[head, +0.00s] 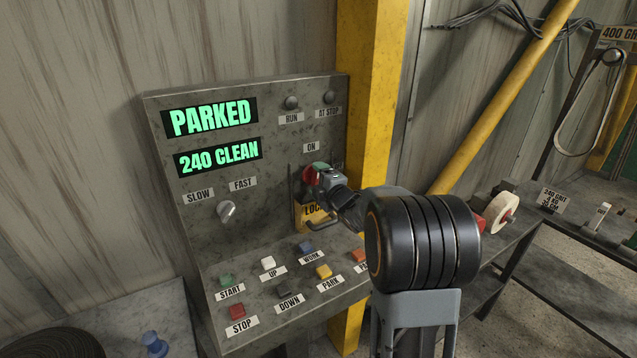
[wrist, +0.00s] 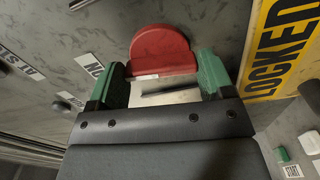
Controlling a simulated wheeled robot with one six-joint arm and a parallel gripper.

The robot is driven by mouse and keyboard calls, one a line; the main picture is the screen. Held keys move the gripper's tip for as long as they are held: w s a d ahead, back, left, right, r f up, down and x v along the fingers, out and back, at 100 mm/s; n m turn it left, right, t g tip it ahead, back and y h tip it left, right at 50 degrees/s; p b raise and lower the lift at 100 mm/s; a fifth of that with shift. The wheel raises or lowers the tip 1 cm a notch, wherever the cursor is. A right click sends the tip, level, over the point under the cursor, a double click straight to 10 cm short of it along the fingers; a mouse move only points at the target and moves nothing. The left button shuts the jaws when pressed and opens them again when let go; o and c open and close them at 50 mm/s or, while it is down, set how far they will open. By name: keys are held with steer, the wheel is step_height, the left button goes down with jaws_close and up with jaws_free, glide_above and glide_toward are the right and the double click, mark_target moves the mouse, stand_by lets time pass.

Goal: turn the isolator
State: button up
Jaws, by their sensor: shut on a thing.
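The isolator is a red rounded handle on the grey control panel. In the wrist view the red handle (wrist: 163,48) sits between the two green fingertips, with a small white mark on its lower edge. My gripper (wrist: 165,72) is shut on it. In the head view my gripper (head: 318,171) is at the panel's right side, and only a part of the red handle (head: 309,177) shows beside the fingers. The ON label (head: 311,147) is just above it. A yellow LOCKED plate (wrist: 280,50) is close beside the right finger in the wrist view; my gripper partly covers it in the head view.
The panel's displays (head: 209,117) read PARKED and 240 CLEAN. A speed knob (head: 226,211) is at the left. A yellow post (head: 367,100) stands directly behind the panel, and a bench (head: 520,220) is at the right.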

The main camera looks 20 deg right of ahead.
steer(key=m+b, duration=0.1)
steer(key=m, duration=0.2)
steer(key=shift+m, duration=0.3)
steer(key=m, duration=0.4)
steer(key=shift+m, duration=0.3)
steer(key=m, duration=0.4)
steer(key=shift+p, duration=0.4)
steer(key=shift+m+p, duration=0.55)
steer(key=shift+m, duration=1.45)
steer(key=o, duration=0.9)
steer(key=shift+s, duration=0.1)
steer(key=s, duration=0.4)
steer(key=s+d+b, duration=0.1)
steer(key=s, duration=0.8)
steer(key=shift+s+d+b, duration=0.3)
steer(key=shift+b, duration=0.05)
